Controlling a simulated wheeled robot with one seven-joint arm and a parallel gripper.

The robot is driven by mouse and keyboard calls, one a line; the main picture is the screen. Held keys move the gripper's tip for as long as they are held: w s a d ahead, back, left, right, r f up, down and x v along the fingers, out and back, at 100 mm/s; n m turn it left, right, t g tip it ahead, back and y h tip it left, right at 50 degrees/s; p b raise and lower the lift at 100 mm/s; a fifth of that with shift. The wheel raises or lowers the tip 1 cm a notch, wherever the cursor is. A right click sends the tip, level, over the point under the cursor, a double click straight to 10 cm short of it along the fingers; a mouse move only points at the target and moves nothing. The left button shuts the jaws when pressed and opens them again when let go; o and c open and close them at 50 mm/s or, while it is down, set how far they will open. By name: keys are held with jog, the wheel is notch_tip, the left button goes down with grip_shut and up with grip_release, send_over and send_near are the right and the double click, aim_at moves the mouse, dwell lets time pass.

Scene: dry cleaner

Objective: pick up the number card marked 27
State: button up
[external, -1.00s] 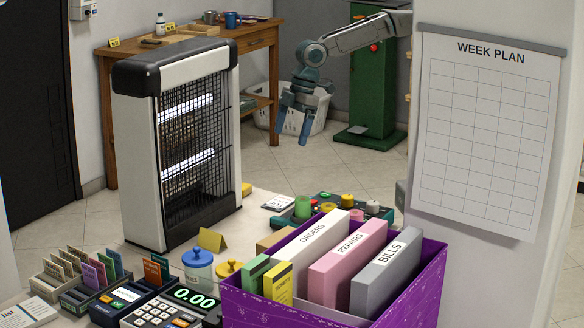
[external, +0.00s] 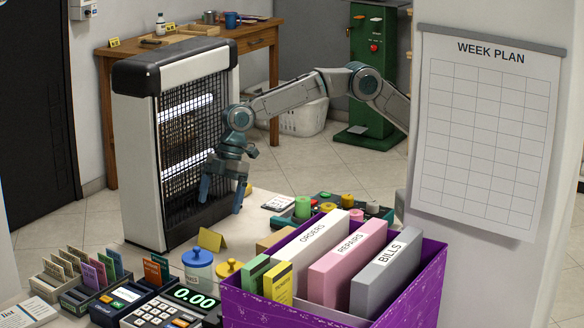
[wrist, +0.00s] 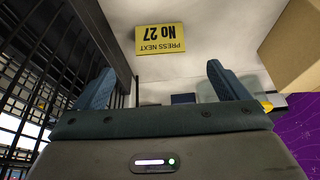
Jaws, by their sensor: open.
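The number card marked 27 (wrist: 160,38) is a yellow card with dark print. Its text reads upside down in the wrist view, ahead of my fingertips and between their lines. In the external view the yellow folded card (external: 211,240) on the counter appears to be the same one, showing a plain side. My gripper (external: 221,198) points down beside the heater's grille, above the counter and apart from the card. In the wrist view my gripper (wrist: 161,85) is open, with nothing between the fingers.
The heater (external: 180,140) stands close at the left. A purple box (external: 400,290) with binders is at the right, with a cardboard box (wrist: 290,45) near it. A blue-lidded jar (external: 198,266) and a yellow-lidded item (external: 228,269) stand in front of the card.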

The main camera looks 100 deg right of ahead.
aim_at(211, 233)
jog(key=x, duration=0.9)
jog(key=shift+w+a+f, duration=0.2)
jog(key=shift+w+a, duration=0.05)
jog(key=shift+a, duration=0.1)
jog(key=c, duration=1)
